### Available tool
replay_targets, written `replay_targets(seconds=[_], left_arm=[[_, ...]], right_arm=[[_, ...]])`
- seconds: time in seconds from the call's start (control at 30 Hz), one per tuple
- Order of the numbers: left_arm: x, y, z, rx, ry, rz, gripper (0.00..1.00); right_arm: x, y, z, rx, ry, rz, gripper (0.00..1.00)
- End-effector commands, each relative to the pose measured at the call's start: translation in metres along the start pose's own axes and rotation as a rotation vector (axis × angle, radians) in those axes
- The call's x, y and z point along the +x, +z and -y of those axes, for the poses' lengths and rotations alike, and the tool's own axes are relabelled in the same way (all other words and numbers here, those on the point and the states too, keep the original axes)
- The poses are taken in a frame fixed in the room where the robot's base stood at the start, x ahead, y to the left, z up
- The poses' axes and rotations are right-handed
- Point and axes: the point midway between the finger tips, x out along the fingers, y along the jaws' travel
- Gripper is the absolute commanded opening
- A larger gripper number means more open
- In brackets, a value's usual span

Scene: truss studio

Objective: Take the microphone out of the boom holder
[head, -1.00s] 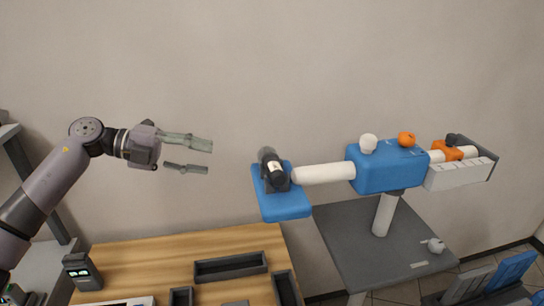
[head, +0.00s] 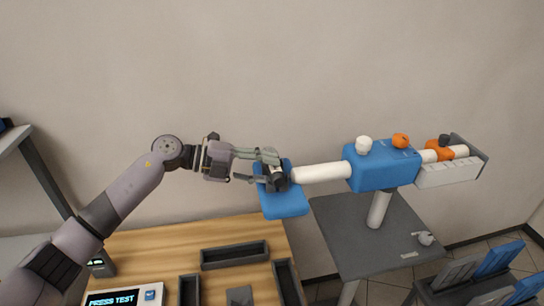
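The microphone (head: 276,172), a dark cylinder with a pale label, sits in the boom holder (head: 284,204), a blue block at the left end of a white boom tube (head: 320,173). My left gripper (head: 268,168) reaches in from the left, its fingertips at the microphone. The fingers are apart, one across the microphone's upper part, the other by its lower left side. They partly hide it, and I cannot tell whether they press on it. My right gripper is not in view.
The boom's blue body (head: 382,168) carries white and orange knobs and stands on a grey table (head: 350,235). A wooden bench (head: 165,245) with dark trays lies below my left arm. A grey wall is behind.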

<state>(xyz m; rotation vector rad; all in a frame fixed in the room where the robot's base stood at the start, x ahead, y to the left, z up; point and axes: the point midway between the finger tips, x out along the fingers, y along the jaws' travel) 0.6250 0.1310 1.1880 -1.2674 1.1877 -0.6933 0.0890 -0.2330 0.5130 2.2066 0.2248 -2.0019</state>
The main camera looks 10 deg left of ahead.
Motion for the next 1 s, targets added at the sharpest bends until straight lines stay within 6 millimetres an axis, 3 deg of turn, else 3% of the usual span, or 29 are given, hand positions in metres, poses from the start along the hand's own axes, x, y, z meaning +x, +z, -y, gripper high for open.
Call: replay_targets(seconds=[0.27,0.8,1.0], left_arm=[[0.0028,0.0006,-0.0010,0.000,0.001,0.002,0.37],[0.0027,0.0004,-0.0009,0.000,0.001,0.001,0.01],[0.0025,0.0003,0.0000,0.001,-0.001,0.001,0.00]], right_arm=[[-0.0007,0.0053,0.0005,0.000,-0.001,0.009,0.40],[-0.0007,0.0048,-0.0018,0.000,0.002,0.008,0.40],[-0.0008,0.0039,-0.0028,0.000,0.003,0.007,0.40]])
